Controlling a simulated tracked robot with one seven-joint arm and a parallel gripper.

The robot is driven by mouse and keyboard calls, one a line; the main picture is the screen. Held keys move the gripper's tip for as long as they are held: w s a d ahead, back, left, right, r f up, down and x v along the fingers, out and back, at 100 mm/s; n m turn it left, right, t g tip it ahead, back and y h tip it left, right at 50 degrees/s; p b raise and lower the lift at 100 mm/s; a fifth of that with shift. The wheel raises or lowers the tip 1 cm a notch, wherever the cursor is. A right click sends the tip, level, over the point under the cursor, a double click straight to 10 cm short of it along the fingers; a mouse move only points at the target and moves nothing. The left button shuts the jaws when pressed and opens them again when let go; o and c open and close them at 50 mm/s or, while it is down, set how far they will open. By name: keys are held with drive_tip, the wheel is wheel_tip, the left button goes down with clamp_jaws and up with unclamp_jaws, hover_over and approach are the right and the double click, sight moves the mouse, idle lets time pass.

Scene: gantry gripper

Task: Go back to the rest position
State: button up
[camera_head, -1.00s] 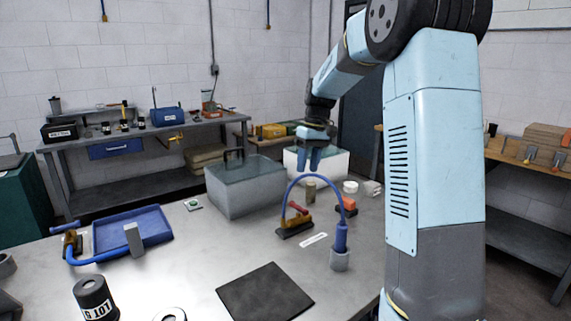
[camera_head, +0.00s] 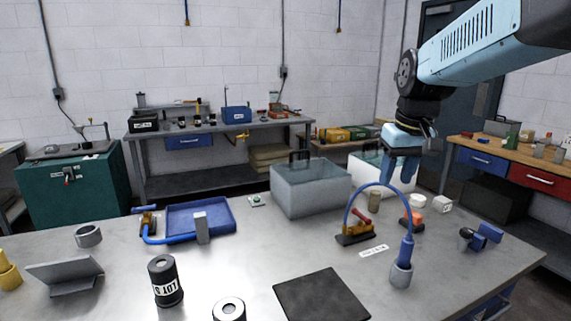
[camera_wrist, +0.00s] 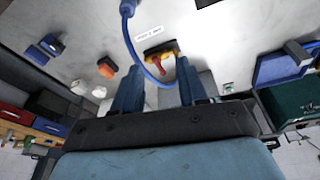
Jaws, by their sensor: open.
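My gripper (camera_head: 403,168) hangs above the right part of the table, fingers pointing down, apart and empty. In the wrist view my gripper (camera_wrist: 157,92) shows two blue fingers spread with nothing held between them. Beyond them lie a toggle clamp with a red handle (camera_wrist: 160,52) and a blue hose (camera_wrist: 131,40). In the head view the blue hose (camera_head: 375,185) arches from near the toggle clamp (camera_head: 357,232) to a grey socket (camera_head: 401,275). The fingertips appear just behind the arch; whether they touch it I cannot tell.
On the grey table (camera_head: 225,265) stand a grey box (camera_head: 310,190), a blue tray (camera_head: 225,230), a black pad (camera_head: 322,298) and a black canister (camera_head: 165,283). An orange piece (camera_head: 417,203) and a blue vise-like part (camera_head: 487,236) are at the right. The air above the table's left is free.

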drive_tip(key=s+f+m+t, duration=0.1)
drive_tip(key=s+f+t, duration=0.1)
drive_tip(key=s, duration=1.2)
drive_tip(key=shift+f+m+t, duration=0.4)
